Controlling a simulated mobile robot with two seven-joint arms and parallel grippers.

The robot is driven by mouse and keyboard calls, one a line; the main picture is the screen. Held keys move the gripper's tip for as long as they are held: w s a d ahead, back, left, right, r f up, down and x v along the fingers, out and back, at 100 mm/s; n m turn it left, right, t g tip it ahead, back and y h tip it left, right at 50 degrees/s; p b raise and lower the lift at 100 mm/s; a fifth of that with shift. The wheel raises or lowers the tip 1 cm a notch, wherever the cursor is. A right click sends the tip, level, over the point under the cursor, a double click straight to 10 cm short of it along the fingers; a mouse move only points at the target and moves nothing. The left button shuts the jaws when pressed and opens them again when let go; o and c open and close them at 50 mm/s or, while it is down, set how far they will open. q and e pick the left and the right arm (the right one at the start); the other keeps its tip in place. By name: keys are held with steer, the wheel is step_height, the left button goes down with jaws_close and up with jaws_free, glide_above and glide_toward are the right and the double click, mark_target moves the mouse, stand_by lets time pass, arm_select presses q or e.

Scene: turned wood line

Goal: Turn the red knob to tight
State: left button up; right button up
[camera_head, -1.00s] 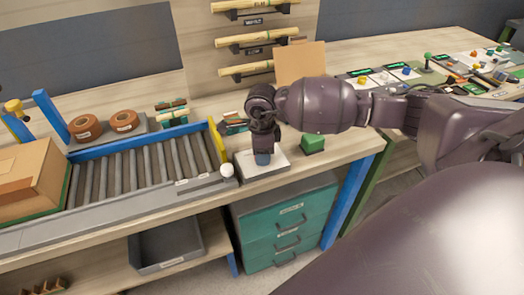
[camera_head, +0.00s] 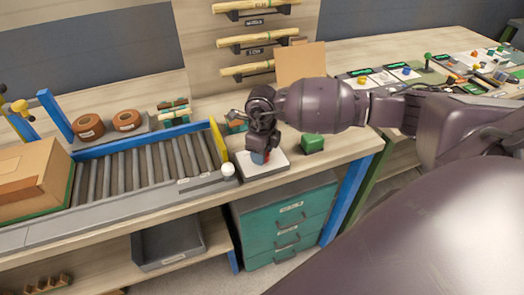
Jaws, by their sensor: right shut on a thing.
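The red knob (camera_head: 267,156) shows only as a small red patch between the fingers of my right gripper (camera_head: 261,157). The gripper points down over a white plate (camera_head: 275,166) on the bench and is shut on the knob. A bluish fingertip part shows in front of the knob. Most of the knob and any mark on it are hidden by the fingers, so its angle cannot be told. My left gripper is not in view.
A green block (camera_head: 312,143) stands right of the plate. Teal drawers (camera_head: 288,222) sit below the bench edge. A tan board (camera_head: 301,63) stands behind.

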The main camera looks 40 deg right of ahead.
stand_by(0.3)
steer(key=o, duration=0.9)
step_height(320, 180, up, 11)
steer(key=shift+f, duration=0.1)
stand_by(0.4)
